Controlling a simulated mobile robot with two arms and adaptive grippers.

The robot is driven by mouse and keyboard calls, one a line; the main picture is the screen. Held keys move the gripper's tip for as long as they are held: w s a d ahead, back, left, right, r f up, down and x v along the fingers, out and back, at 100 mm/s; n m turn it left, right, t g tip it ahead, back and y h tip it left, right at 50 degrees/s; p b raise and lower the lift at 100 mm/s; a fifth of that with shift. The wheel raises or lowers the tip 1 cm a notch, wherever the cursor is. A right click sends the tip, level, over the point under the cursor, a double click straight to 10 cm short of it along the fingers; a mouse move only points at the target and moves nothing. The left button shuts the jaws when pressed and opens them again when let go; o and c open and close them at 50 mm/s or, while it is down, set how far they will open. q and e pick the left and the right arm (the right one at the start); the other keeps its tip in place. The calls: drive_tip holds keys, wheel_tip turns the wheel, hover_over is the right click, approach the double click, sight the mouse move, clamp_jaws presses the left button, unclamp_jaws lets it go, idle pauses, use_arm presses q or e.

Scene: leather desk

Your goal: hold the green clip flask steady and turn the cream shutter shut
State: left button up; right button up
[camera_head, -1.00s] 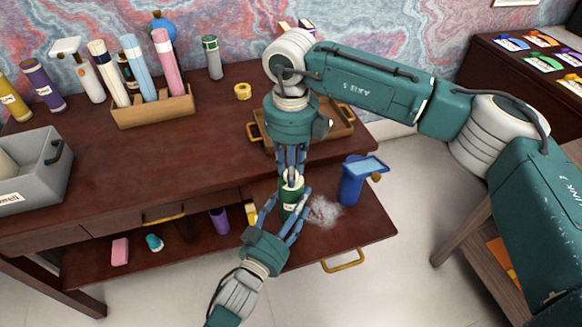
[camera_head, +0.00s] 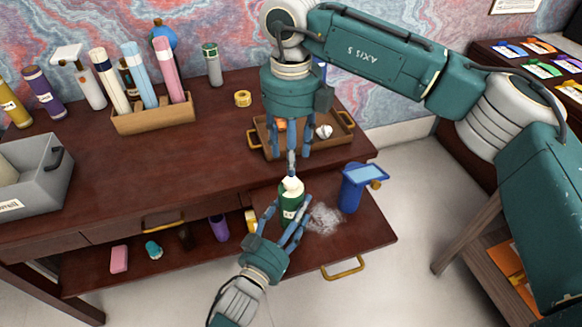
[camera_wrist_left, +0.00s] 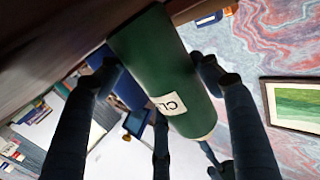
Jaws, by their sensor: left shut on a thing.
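The green clip flask (camera_head: 290,208) stands upright over the lower shelf, with a pale label on its side. Its cream shutter (camera_head: 291,186) is on top; I cannot tell how far it is turned. My left gripper (camera_head: 287,217) is shut on the flask's body from the front. In the left wrist view the green flask (camera_wrist_left: 158,65) lies between the dark fingers, its label partly readable as "CL". My right gripper (camera_head: 290,157) is above the flask, its fingers spread and pointing down, with one fingertip close to the cream top; contact is unclear.
A blue container (camera_head: 352,187) stands right of the flask, beside a pale fuzzy patch (camera_head: 324,218). A wooden tray (camera_head: 340,127) is behind my right gripper. A pink block (camera_head: 119,259) and purple cup (camera_head: 219,228) are on the lower shelf. The desk's middle is clear.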

drive_tip(key=shift+r, duration=2.3)
use_arm(q)
drive_tip(key=o, duration=1.3)
drive_tip(key=shift+o, duration=0.2)
